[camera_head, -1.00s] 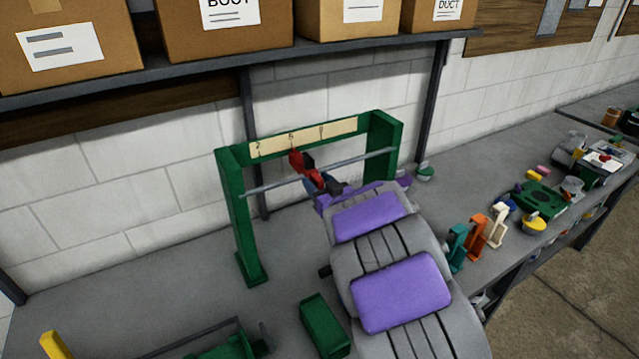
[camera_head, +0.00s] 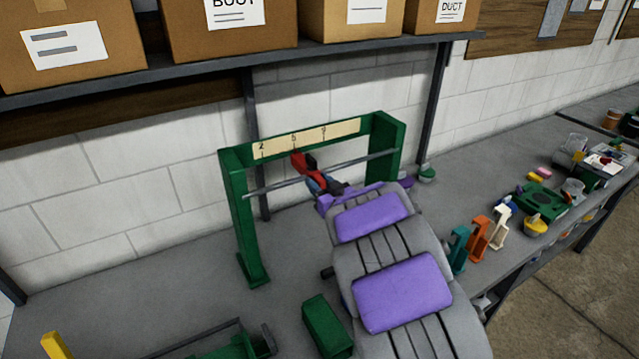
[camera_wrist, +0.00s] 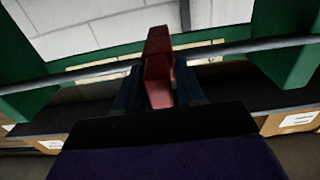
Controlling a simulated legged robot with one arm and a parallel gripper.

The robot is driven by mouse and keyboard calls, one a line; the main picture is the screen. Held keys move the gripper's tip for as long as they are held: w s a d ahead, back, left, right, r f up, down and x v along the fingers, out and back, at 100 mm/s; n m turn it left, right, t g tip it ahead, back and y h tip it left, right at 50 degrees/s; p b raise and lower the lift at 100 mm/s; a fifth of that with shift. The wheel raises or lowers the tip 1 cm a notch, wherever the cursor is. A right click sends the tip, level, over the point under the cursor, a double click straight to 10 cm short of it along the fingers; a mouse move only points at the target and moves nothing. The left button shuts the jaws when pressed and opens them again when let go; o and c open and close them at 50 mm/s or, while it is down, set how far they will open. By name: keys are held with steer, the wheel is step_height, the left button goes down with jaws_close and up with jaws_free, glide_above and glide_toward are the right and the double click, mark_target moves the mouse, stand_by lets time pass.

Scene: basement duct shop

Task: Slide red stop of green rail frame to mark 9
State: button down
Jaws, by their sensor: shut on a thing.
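The green rail frame (camera_head: 241,215) stands upright on the bench against the block wall. A cream scale strip (camera_head: 275,145) on its top bar shows marks 2, 5 and 9. A thin grey rod (camera_head: 352,161) runs between its posts. The red stop (camera_head: 301,164) sits on the rod, its top close to mark 5, left of mark 9. My gripper (camera_head: 319,182) is shut on the stop from the front. In the wrist view the red stop (camera_wrist: 158,65) stands between the fingers, with the rod (camera_wrist: 230,47) passing behind or through it; which one is hidden.
A green block (camera_head: 325,325) lies on the bench in front of the frame. Teal, orange and white holders (camera_head: 479,240) stand to the right, with bins and parts beyond. A shelf with cardboard boxes (camera_head: 228,30) hangs above the frame.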

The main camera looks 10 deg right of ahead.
mark_target(344, 166)
steer(key=shift+r, duration=0.1)
steer(key=shift+w+d+r+p, duration=0.1)
steer(key=shift+w+d+p, duration=0.05)
steer(key=shift+d+p, duration=0.2)
steer(key=w+d+p, duration=0.1)
steer(key=d, duration=0.2)
steer(key=w+d+p, duration=0.1)
steer(key=d+p, duration=0.1)
steer(key=d, duration=0.1)
steer(key=w+d+p, duration=0.1)
steer(key=d, duration=0.2)
steer(key=c, duration=1)
jaws_free()
steer(key=shift+a+f, duration=0.1)
steer(key=shift+f, duration=0.1)
steer(key=shift+o, duration=0.2)
steer(key=shift+s, duration=0.1)
steer(key=v, duration=1.7)
